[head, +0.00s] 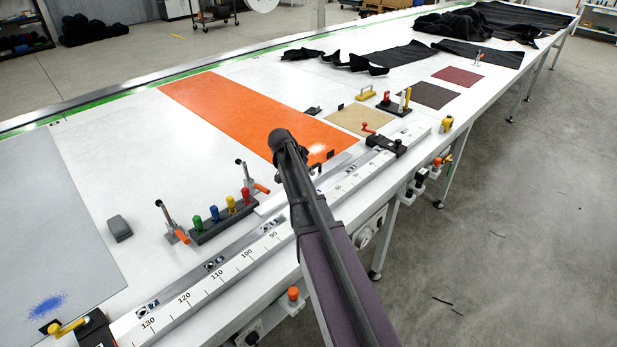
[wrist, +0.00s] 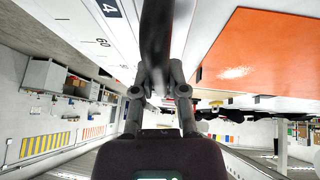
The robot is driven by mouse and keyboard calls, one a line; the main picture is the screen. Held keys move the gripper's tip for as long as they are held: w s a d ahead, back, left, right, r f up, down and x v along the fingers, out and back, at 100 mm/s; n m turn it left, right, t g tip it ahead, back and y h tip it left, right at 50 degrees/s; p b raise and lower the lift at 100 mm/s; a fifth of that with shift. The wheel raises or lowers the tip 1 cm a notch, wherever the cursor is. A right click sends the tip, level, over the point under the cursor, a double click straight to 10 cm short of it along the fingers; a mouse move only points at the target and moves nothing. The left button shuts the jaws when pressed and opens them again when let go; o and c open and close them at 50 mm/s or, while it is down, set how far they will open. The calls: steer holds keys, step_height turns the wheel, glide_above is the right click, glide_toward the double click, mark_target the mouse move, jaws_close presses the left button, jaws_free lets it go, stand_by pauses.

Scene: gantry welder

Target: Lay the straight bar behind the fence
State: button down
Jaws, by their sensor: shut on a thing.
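My gripper (wrist: 158,88) is shut on a dark, long thing, taken as the straight bar (wrist: 155,40). In the wrist view it runs from between the fingers to the top edge. In the head view my arm reaches over the front edge of the table, and its dark end hangs above the fence near the orange sheet. The gripper's fingers cannot be made out there. The fence (head: 215,282) is a long pale rail with a number scale along the table's front side. My arm hides part of it.
Behind the fence stand a holder with coloured handles (head: 225,218), two toggle clamps (head: 172,225) and a grey block (head: 119,228). An orange sheet (head: 240,110) lies farther back. A black stop with a red lever (head: 383,143) sits on the fence to the right.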

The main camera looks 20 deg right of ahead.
steer(key=shift+w, duration=0.1)
steer(key=shift+w+d, duration=0.15)
steer(key=shift+w, duration=0.15)
steer(key=shift+w+d+f+b, duration=0.2)
steer(key=shift+f+b, duration=1.6)
steer(key=shift+b, duration=0.05)
steer(key=shift+f, duration=0.15)
steer(key=c, duration=0.7)
jaws_free()
steer(key=shift+p+v, duration=1.2)
steer(key=shift+v, duration=0.3)
steer(key=p+v, duration=0.7)
steer(key=v, duration=0.2)
steer(key=shift+p, duration=0.4)
